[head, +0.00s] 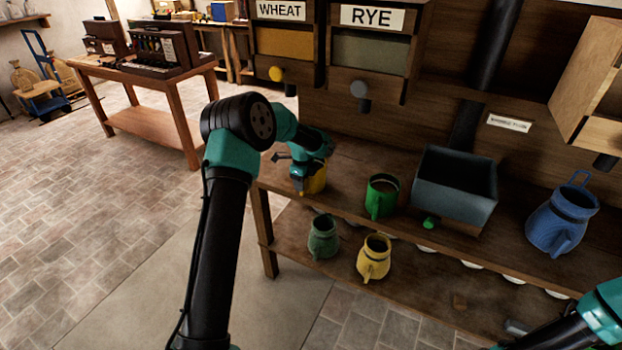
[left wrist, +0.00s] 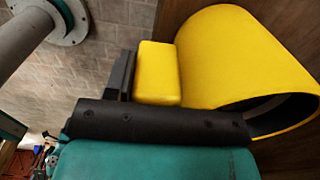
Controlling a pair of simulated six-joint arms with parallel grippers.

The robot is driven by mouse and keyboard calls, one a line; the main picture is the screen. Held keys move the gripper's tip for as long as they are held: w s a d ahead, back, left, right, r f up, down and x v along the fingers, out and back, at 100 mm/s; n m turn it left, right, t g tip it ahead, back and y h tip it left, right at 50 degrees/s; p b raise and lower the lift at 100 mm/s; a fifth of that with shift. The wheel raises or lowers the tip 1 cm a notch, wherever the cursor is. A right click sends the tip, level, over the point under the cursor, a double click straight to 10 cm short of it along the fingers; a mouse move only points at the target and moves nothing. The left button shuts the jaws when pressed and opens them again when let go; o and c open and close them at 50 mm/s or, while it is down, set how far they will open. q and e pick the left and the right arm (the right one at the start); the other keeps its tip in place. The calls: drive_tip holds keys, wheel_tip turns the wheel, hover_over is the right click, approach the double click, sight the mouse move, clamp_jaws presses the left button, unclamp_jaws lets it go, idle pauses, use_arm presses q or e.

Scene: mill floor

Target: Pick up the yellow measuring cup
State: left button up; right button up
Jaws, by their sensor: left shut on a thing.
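The yellow measuring cup (head: 317,181) is at the left end of the upper shelf, partly hidden behind my left gripper (head: 298,180). In the left wrist view the cup (left wrist: 235,55) lies across the upper right, its open mouth toward the lower right. My left gripper is shut on the cup's blocky yellow handle (left wrist: 157,72). I cannot tell whether the cup touches the shelf. My right arm shows at the lower right of the head view; its gripper is not seen.
A green cup (head: 381,197) and a grey bin (head: 455,187) stand to the right on the upper shelf (head: 345,177). A blue jug (head: 562,220) is farther right. A green jug (head: 322,237) and a yellow jug (head: 374,258) stand below. WHEAT and RYE dispensers hang above.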

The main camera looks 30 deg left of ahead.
use_arm(q)
drive_tip(key=c, duration=0.3)
drive_tip(key=shift+r, duration=0.15)
drive_tip(key=shift+r, duration=1.45)
drive_tip(key=shift+s+r, duration=0.1)
drive_tip(key=shift+r, duration=0.2)
drive_tip(key=s+d, duration=0.2)
drive_tip(key=s, duration=0.2)
drive_tip(key=s+d+r, duration=0.1)
drive_tip(key=s+d, duration=0.2)
drive_tip(key=s, duration=0.2)
drive_tip(key=s+d, duration=0.3)
drive_tip(key=s, duration=0.1)
drive_tip(key=shift+s+d+r, duration=0.15)
drive_tip(key=shift+d, duration=0.05)
